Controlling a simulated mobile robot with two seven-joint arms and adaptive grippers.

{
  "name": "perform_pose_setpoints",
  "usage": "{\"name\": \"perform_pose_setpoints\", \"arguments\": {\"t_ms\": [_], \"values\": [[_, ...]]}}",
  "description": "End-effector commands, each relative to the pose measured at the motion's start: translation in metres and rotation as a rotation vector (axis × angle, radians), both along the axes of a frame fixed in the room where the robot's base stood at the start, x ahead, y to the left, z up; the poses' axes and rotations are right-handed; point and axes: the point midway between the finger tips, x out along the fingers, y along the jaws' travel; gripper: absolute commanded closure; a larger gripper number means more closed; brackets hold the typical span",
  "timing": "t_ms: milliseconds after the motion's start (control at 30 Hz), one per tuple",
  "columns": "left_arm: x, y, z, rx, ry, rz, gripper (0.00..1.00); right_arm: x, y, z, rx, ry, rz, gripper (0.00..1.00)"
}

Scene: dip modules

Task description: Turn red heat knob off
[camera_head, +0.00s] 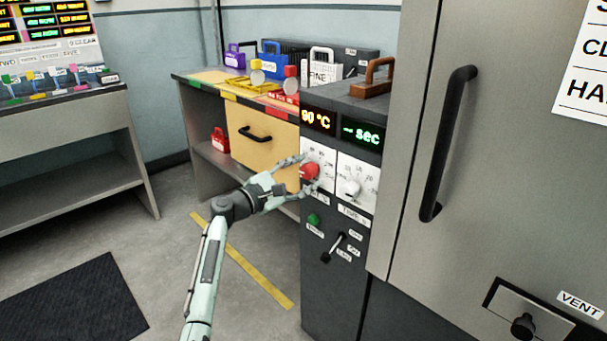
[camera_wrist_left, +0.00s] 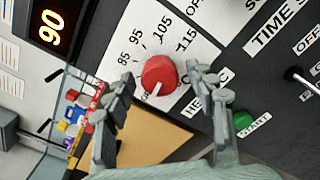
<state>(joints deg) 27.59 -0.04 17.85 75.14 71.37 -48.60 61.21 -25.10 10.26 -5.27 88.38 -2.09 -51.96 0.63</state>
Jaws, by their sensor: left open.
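The red heat knob (camera_head: 309,171) is on a white dial plate on the front of the dark machine, under a display reading 90 °C. My left gripper (camera_head: 303,174) is at the knob, fingers spread. In the left wrist view the red knob (camera_wrist_left: 159,75) sits between the open fingers of my left gripper (camera_wrist_left: 160,84), with gaps on both sides. The knob's white pointer line points down-left in that view; the dial shows 85, 95, 105 and 115. Part of the dial is hidden by the right finger. My right gripper is not in view.
A white time knob (camera_head: 352,188) is just right of the red knob. Below are a green start button (camera_head: 313,219) and a black switch lever (camera_head: 333,246). A cabinet with a long black handle (camera_head: 447,143) stands at the right. A workbench drawer (camera_head: 262,143) is behind.

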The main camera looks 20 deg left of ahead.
Motion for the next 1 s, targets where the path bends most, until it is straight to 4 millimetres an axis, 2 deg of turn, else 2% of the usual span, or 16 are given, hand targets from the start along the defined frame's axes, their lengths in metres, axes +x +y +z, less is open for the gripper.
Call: {"name": "perform_pose_setpoints", "arguments": {"t_ms": [167,400,600,800,1000], "values": [[-0.016,0.010,-0.002,0.003,0.001,0.002,0.44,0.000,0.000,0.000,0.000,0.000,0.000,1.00],[-0.061,0.036,-0.002,0.003,0.003,0.002,0.44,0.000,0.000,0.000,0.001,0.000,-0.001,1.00],[-0.091,0.053,-0.001,0.002,0.002,0.001,0.44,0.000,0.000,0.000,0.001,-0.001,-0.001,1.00],[-0.103,0.059,0.000,-0.001,0.000,0.000,0.44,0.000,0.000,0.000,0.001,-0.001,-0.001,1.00],[-0.104,0.060,0.000,-0.001,0.000,0.000,0.44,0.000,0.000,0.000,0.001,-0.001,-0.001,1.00]]}}
